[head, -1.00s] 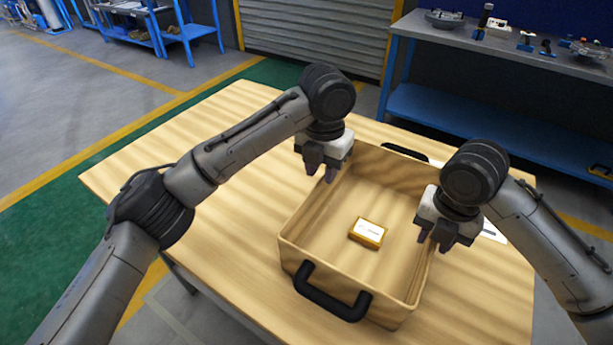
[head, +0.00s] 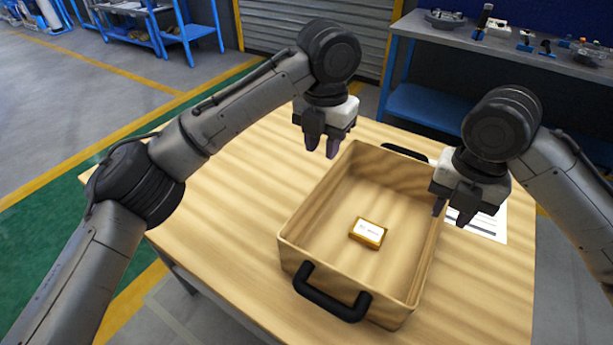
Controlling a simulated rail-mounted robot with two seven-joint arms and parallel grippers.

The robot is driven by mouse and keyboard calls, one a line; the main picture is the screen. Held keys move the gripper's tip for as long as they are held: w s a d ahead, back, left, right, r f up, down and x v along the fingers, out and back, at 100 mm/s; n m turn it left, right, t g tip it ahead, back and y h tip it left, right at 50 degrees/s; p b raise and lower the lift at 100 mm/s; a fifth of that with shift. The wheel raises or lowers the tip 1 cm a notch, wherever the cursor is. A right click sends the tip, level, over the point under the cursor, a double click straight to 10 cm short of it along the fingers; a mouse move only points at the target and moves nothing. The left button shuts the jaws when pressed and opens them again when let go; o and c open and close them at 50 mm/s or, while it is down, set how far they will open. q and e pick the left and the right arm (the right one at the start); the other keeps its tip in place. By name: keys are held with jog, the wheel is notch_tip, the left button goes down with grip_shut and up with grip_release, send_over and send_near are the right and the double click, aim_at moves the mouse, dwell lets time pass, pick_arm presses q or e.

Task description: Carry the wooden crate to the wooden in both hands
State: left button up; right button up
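The wooden crate (head: 290,258) stands on the wooden table (head: 215,225). It is open at the top and has a black handle (head: 332,293) at its near end and another black handle (head: 404,152) at its far end. A small yellow box (head: 368,233) with a white label lies inside on its floor. My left gripper (head: 321,149) is empty, above the table by the crate's far left corner, with its fingers apart. My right gripper (head: 452,215) is empty, above the crate's right wall, with its fingers apart. Neither gripper appears to touch the crate.
A white printed sheet (head: 488,224) lies on the table right of the crate, partly behind my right gripper. A grey workbench (head: 470,38) with blue legs and small tools stands at the back right. The table's left part is clear.

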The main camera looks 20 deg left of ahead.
jog(key=shift+r, duration=2)
